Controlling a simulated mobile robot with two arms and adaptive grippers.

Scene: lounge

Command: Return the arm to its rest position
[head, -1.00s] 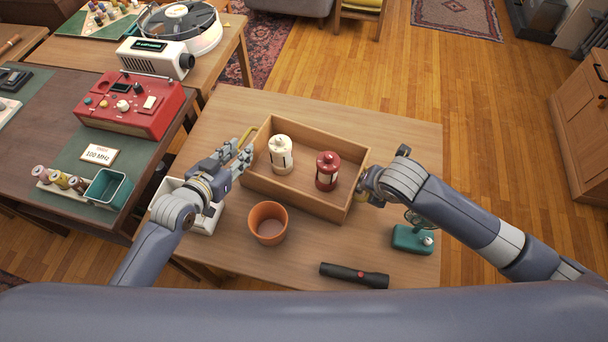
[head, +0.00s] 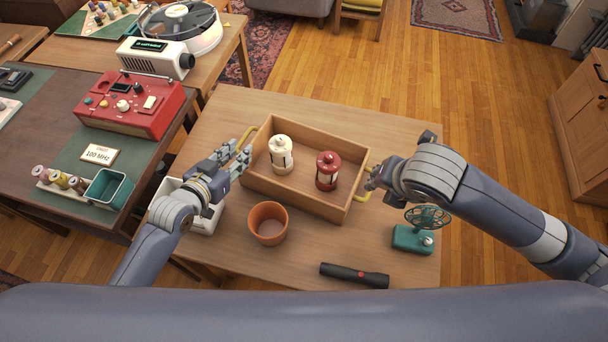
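A wooden tray (head: 300,196) with yellow handles stands on the table, holding a cream lantern (head: 281,156) and a red lantern (head: 327,172), both upright. My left gripper (head: 240,152) is at the tray's left end, beside the left handle (head: 249,134). Its fingers look apart with nothing between them. My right gripper (head: 371,181) is just off the tray's right end, close to the right handle (head: 362,193), which shows clear of it. Its fingers are small and partly hidden by my wrist, so I cannot tell how far apart they are.
A white container (head: 203,222) is below my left wrist. The table's back right is clear.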

